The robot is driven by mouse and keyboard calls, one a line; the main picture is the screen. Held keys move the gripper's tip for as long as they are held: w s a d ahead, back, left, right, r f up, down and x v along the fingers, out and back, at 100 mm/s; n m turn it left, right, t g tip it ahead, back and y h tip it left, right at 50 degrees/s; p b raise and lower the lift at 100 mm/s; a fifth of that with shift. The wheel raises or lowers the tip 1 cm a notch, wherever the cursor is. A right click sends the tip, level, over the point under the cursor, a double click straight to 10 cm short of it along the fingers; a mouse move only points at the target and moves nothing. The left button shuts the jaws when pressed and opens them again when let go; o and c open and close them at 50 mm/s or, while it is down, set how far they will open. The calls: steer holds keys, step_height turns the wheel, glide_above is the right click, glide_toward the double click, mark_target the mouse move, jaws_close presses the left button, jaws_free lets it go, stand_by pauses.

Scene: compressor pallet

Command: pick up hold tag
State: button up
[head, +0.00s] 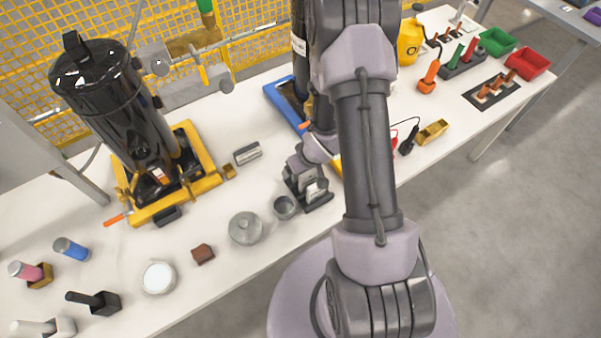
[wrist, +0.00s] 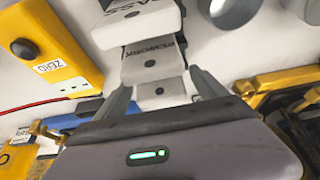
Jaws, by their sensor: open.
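White tags stand one behind another in the wrist view. The far tag (wrist: 138,22) reads PASS, and the middle tag (wrist: 152,64) appears to read REWORK. A nearer white tag (wrist: 162,94) shows a small hole; its lettering is not visible, so I cannot tell whether it is the hold tag. My gripper (wrist: 163,84) is open, with one finger on each side of the nearer tags; I cannot tell if it touches them. In the head view the tags (head: 313,189) stand in a dark holder (head: 318,203) just below my wrist, and my arm hides part of this area.
A yellow device marked ZERO (wrist: 48,52) lies left of my gripper in the wrist view. A grey cup (head: 284,208) and a lidded round can (head: 245,229) stand close left of the holder. The black compressor (head: 120,105) stands in a yellow frame (head: 205,180) farther left.

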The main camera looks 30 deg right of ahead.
steer(key=c, duration=1.4)
steer(key=shift+r, duration=0.15)
